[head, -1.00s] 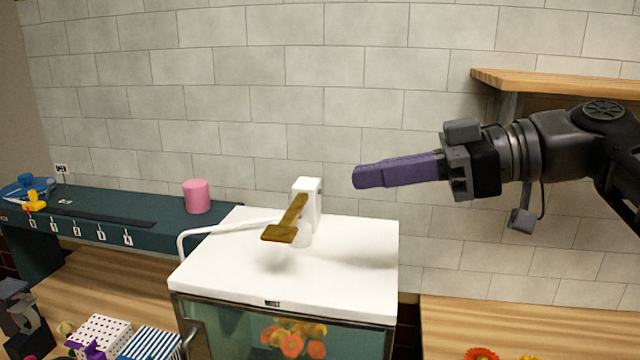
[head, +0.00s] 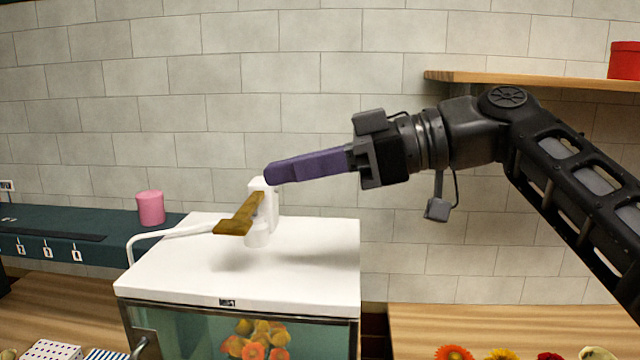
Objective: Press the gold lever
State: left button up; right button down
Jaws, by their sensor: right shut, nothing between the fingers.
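The gold lever (head: 240,215) sticks out toward the front left from a white post (head: 263,212) on top of the white cabinet (head: 240,262). Its free end tilts downward. My right gripper (head: 270,174) comes in from the right with its purple fingers shut and empty. In the picture, its tips overlap the top of the white post, just above and right of the lever's back end. I cannot tell whether they touch. My left gripper is not clearly seen.
A pink cylinder (head: 151,208) stands on the dark green shelf (head: 100,240) at left. A wooden shelf (head: 530,79) with a red container (head: 624,60) is at upper right. Flowers show behind the cabinet's glass front and along the bottom right. A tiled wall stands behind.

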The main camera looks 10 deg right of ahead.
aim_at(249, 207)
jog(key=a+f, duration=0.2)
jog(key=w+a+f+p, duration=0.1)
jog(key=a+f, duration=0.1)
jog(key=f, duration=0.1)
jog(key=shift+w+a, duration=0.2)
jog(key=shift+a, duration=0.05)
